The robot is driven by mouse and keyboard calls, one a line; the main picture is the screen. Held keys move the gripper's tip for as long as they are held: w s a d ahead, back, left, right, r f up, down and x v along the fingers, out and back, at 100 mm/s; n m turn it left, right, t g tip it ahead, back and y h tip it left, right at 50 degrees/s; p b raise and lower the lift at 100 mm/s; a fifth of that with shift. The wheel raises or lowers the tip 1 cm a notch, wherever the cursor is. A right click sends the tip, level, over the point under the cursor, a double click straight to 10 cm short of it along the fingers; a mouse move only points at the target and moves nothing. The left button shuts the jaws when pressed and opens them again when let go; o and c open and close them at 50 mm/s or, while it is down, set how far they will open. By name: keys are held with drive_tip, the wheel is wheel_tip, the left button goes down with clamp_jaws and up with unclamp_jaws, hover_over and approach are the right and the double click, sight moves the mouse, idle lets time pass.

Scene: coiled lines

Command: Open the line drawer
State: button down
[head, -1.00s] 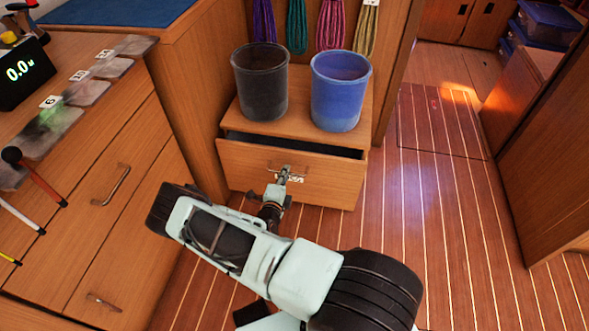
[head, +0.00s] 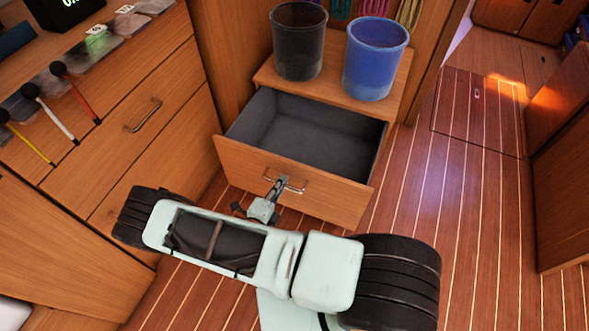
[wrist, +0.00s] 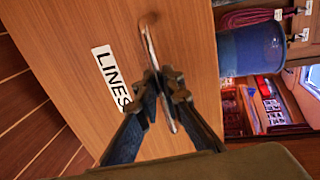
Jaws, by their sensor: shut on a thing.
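The line drawer (head: 240,160) is pulled well out of its wooden cabinet in the head view. Its grey inside shows and looks empty. In the wrist view its wooden front (wrist: 190,45) carries a white label (wrist: 111,77) reading "LINES". My gripper (head: 276,190) is at the middle of the drawer front, shut on the metal bar handle (head: 294,188). In the wrist view the fingers of my gripper (wrist: 165,88) close around the handle (wrist: 152,48). The fingertips' exact contact is partly hidden in the head view.
A black bucket (head: 298,45) and a blue bucket (head: 375,62) stand on the cabinet top behind the drawer. A counter with closed drawers (head: 130,130) is close on the left. The plank floor (head: 440,200) to the right is clear.

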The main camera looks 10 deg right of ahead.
drive_tip(key=f+v, duration=0.1)
drive_tip(key=v, duration=0.6)
drive_tip(key=shift+s+a+f, duration=0.2)
drive_tip(key=shift+s+a, duration=0.1)
drive_tip(key=c, duration=2.1)
unclamp_jaws()
